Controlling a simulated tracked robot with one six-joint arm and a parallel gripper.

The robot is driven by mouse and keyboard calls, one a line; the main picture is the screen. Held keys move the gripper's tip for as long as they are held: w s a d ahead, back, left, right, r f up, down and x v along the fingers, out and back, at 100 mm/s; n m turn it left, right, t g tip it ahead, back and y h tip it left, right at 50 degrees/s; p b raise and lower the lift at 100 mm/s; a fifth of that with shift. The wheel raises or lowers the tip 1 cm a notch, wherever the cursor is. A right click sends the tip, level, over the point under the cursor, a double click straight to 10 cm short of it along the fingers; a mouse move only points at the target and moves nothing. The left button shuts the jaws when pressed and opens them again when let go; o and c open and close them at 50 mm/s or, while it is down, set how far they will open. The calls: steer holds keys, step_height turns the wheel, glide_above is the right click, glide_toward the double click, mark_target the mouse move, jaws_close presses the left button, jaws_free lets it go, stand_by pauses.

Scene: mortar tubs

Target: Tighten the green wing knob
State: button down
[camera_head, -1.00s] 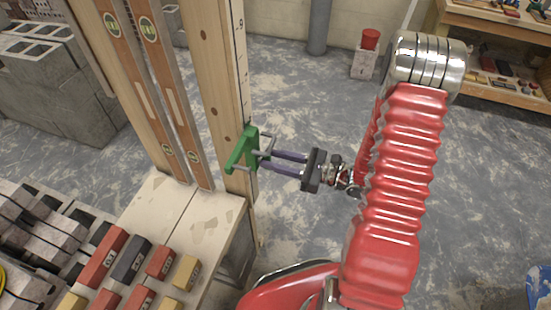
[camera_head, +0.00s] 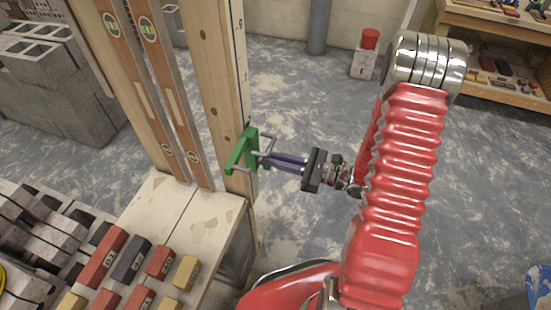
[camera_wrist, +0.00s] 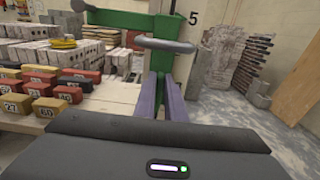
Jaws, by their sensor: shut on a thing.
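A green clamp-like fitting (camera_head: 240,155) is on the side of the wooden post, with grey metal rods sticking out of it. In the wrist view its green arm (camera_wrist: 130,19) runs across the top and a grey rounded bar (camera_wrist: 165,44) crosses in front. The green wing knob (camera_wrist: 161,62) shows only as a narrow green part below that bar, between my fingertips. My gripper (camera_head: 270,160) has purple fingers, drawn close together and shut on the knob; the fingers also fill the middle of the wrist view (camera_wrist: 163,80). The fingertips hide most of the grip.
Numbered coloured blocks (camera_head: 130,260) lie at the lower left. The floor to the right of the post is open. A shelf (camera_head: 490,80) stands at the back right.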

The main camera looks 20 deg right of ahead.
steer(key=shift+m, duration=0.3)
steer(key=m, duration=0.5)
steer(key=w+f+m, duration=0.1)
steer(key=m, duration=0.5)
steer(key=f+m, duration=0.1)
steer(key=m, duration=0.5)
steer(key=shift+w+d, duration=0.25)
steer(key=shift+d, duration=0.05)
steer(key=c, duration=1.9)
jaws_free()
steer(key=shift+c, duration=0.2)
steer(key=shift+o, duration=0.6)
steer(key=shift+w+d, duration=0.1)
steer(key=shift+d, duration=0.05)
